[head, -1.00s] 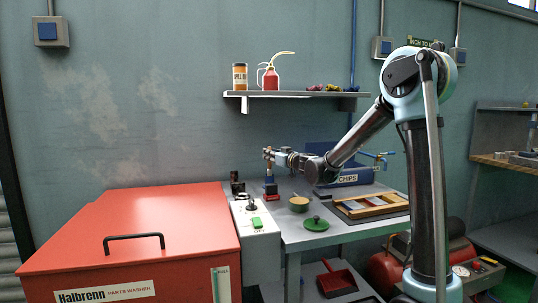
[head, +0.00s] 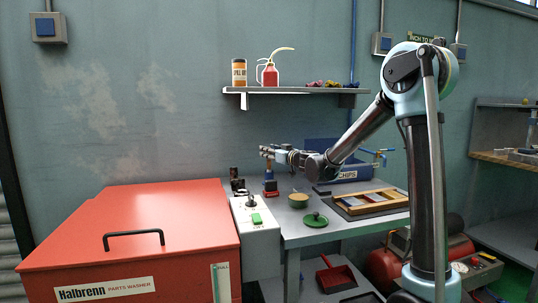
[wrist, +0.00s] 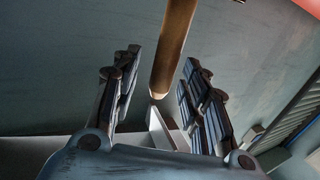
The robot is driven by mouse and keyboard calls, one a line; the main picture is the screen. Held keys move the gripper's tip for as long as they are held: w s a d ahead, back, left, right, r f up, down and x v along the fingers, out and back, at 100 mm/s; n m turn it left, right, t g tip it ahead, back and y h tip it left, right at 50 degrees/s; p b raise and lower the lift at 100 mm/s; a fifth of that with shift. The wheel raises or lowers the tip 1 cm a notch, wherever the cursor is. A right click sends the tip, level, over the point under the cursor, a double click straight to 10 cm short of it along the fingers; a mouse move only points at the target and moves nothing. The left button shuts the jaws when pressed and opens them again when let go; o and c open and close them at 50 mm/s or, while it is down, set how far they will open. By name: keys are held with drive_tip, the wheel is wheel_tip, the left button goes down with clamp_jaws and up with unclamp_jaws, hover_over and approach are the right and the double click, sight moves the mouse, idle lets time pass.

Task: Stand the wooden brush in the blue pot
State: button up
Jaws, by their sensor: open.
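The blue pot (head: 270,186) stands at the back left of the grey bench top, with something red at its base. The wooden brush (head: 268,171) stands upright above the pot's mouth and appears to be in it; its lower end is hidden. My gripper (head: 264,151) is at the upper end of the brush. In the wrist view my gripper (wrist: 155,88) has its fingers spread wide. The brush handle (wrist: 174,40) comes in from the top of that view, and its rounded end lies between the fingers with a gap on both sides.
Black items (head: 236,183) stand left of the pot. A round tan tin (head: 298,200), a green round object (head: 315,219) and a wooden-framed tray (head: 370,203) lie to the right. A blue CHIPS bin (head: 347,175) is behind. A shelf (head: 300,91) hangs above. The red parts washer (head: 130,230) is front left.

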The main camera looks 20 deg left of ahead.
drive_tip(key=v, duration=1.1)
drive_tip(key=shift+d, duration=0.25)
drive_tip(key=shift+s, duration=0.2)
